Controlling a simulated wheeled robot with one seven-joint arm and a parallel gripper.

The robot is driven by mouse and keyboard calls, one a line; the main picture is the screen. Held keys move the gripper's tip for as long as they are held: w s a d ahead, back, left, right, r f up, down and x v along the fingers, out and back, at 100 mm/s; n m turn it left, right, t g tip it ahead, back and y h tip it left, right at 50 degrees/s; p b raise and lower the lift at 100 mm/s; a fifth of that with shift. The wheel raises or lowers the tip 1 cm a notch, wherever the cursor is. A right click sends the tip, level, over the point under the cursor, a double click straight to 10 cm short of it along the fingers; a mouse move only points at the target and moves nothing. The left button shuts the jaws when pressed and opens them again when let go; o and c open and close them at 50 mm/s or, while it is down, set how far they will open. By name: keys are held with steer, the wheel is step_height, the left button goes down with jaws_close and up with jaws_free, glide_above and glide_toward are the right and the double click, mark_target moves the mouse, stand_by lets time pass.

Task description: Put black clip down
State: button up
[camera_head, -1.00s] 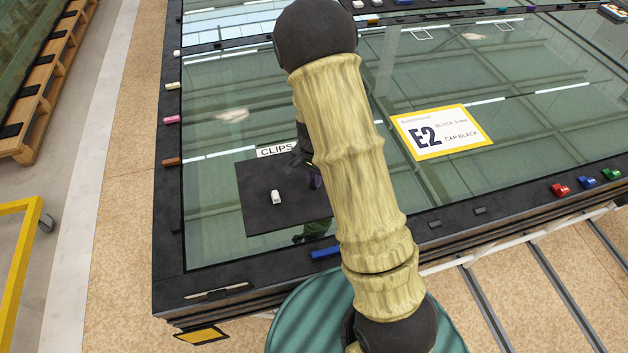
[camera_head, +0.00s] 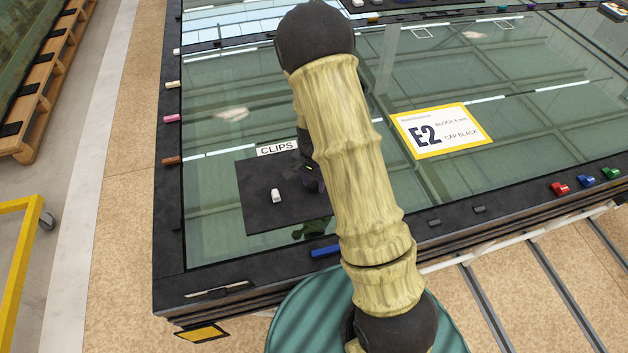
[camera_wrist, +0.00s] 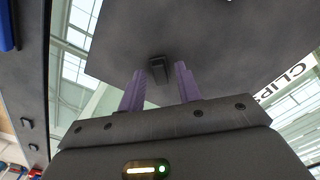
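The black clip (camera_wrist: 158,69) is on the dark mat (camera_wrist: 110,40) in the wrist view, just beyond and between my fingertips. My gripper (camera_wrist: 160,78) has its two purple fingers apart, with a gap on each side of the clip. In the head view the dark mat (camera_head: 258,208) lies on the glass beside the CLIPS label (camera_head: 277,149). My gripper (camera_head: 312,178) is mostly hidden there behind my arm, over the mat's right part. The black clip cannot be made out in the head view.
A white clip (camera_head: 276,196) lies on the mat. A blue piece (camera_head: 325,251) lies on the black front edge. The E2 card (camera_head: 441,132) lies on the glass to the right. Glass around the mat is mostly clear.

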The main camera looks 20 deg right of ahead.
mark_target(314, 185)
step_height(314, 185, up, 12)
steer(key=b, duration=0.1)
steer(key=shift+r, duration=0.15)
stand_by(0.3)
stand_by(0.4)
steer(key=s+r+n+t, duration=0.2)
steer(key=s+r+n, duration=0.3)
steer(key=s+n, duration=0.4)
steer(key=s, duration=0.4)
steer(key=shift+s+t, duration=0.3)
steer(key=shift+s, duration=0.1)
steer(key=shift+r, duration=0.1)
steer(key=shift+w, duration=0.1)
